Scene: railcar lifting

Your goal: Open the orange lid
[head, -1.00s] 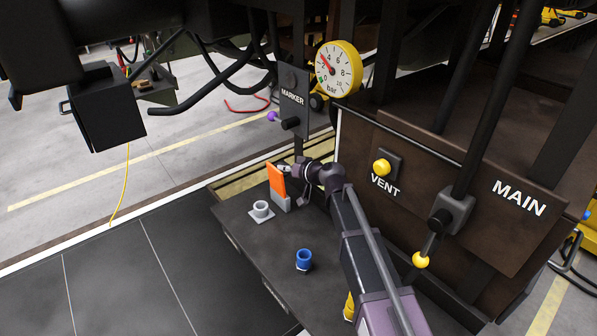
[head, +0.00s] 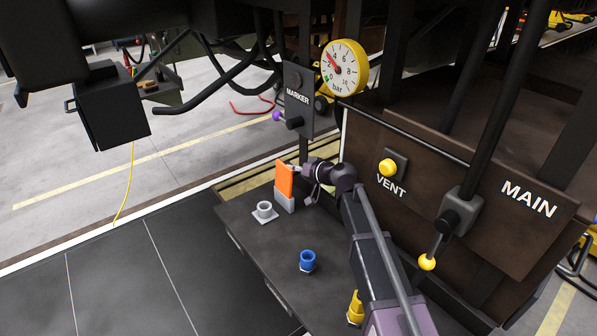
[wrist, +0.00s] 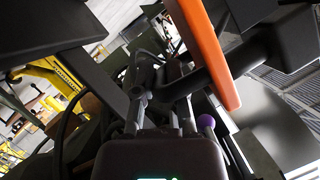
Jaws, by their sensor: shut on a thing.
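The orange lid (head: 284,179) stands raised, close to upright, above a small grey box (head: 285,203) at the far end of the dark bench. The exact contact is too small to make out in the head view. In the wrist view the orange lid (wrist: 208,50) is a slanted slab at the upper right, close to my gripper's fingers (wrist: 160,100). The inside of the grey box is hidden.
The VENT and MAIN panel (head: 500,215) is close on the right of my arm.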

